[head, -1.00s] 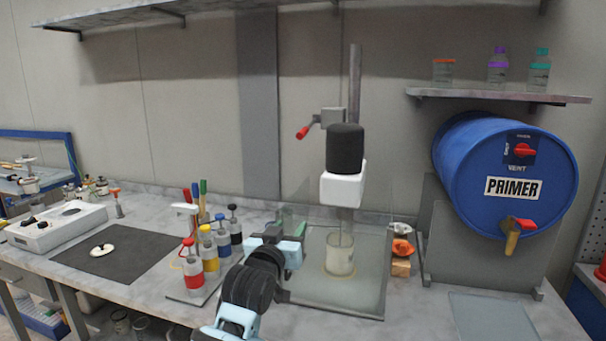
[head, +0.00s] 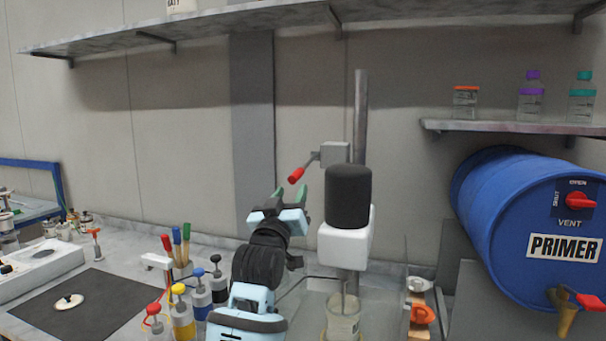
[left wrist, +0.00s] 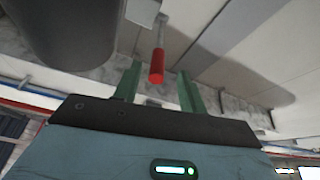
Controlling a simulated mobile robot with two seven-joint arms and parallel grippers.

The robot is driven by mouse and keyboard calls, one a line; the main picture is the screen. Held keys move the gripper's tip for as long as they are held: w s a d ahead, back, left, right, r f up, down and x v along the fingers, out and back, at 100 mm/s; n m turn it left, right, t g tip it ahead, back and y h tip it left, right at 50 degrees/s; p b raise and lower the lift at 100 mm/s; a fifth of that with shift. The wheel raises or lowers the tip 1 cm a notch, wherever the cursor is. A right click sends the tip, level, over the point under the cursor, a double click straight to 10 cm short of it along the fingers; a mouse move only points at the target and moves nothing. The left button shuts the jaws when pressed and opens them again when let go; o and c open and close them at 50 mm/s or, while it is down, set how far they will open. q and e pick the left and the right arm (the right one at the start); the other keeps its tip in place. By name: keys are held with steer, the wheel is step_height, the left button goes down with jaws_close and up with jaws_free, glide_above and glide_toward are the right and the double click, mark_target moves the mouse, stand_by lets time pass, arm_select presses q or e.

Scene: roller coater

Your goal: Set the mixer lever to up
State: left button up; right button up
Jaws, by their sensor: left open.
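The mixer stands at the middle of the bench, with a black motor (head: 348,197) over a white head (head: 345,240) on a grey post. Its lever (head: 296,174) has a red grip and slants down to the left from a grey clamp block (head: 335,153). My left gripper (head: 290,196) is open and empty, just below the red grip, with its green fingers pointing up. In the left wrist view the lever's red grip (left wrist: 157,66) shows between and beyond the two fingers of the left gripper (left wrist: 158,85). I cannot see contact. My right gripper is in neither view.
A glass beaker (head: 343,318) stands under the mixer. Small bottles with coloured caps (head: 182,318) stand left of my arm. A blue primer drum (head: 525,225) is at the right, under a shelf (head: 500,126) with several jars. The wall behind the lever is bare.

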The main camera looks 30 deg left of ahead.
mark_target(297, 175)
arm_select(q)
steer(key=shift+r+x, duration=0.2)
steer(key=shift+x, duration=1.6)
steer(key=shift+r+x, duration=0.15)
steer(key=shift+x, duration=1.65)
steer(key=shift+s+d, duration=0.1)
steer(key=shift+s, duration=0.1)
jaws_close()
